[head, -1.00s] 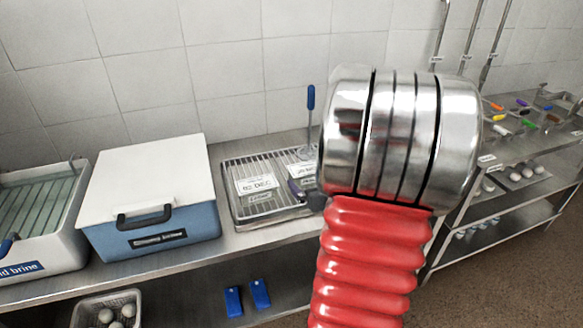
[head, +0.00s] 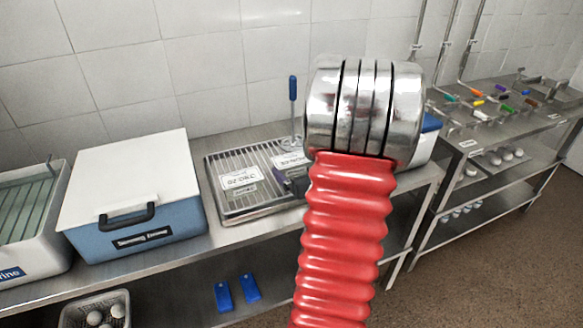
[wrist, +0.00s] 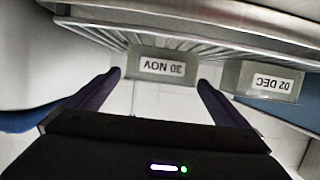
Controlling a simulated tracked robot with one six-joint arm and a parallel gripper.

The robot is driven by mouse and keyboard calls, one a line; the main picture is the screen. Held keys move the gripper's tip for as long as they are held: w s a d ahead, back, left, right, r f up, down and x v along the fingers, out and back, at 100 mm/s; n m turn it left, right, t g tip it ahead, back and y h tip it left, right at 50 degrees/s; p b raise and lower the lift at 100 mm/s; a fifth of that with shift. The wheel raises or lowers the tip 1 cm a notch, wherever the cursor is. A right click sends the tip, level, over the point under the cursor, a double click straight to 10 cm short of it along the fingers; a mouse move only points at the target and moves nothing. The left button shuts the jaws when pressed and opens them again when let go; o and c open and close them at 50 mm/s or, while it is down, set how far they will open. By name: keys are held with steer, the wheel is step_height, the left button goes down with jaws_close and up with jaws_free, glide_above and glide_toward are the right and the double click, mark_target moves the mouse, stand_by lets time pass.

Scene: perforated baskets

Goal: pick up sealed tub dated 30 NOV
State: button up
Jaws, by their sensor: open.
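The tub marked 30 NOV (wrist: 163,68) shows upside down in the wrist view, a pale, grey-edged box with a white label. It lies beyond and between the two dark fingers of my gripper (wrist: 160,88), which are open and apart from each other. I cannot tell whether either finger touches it. In the head view, a second labelled tub (head: 291,160), partly hidden by my arm, stands on the wire rack; its label is not clearly readable there. A tub marked 02 DEC (wrist: 270,82) stands beside it and also shows in the head view (head: 239,179).
The wire rack tray (head: 222,158) sits on a steel bench. A blue box with a white lid (head: 135,185) stands close on its left, a brine tank (head: 35,240) farther left. A blue-handled tool (head: 293,95) rises behind the rack. Shelving (head: 500,150) stands right.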

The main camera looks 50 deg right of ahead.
mark_target(296, 166)
steer(key=shift+x, duration=2.1)
steer(key=shift+w, duration=0.15)
steer(key=shift+x, duration=2.45)
steer(key=shift+f, duration=0.1)
steer(key=shift+a, duration=0.1)
steer(key=shift+c, duration=0.4)
steer(key=c, duration=0.9)
steer(key=shift+c, duration=0.2)
step_height(296, 166, up, 18)
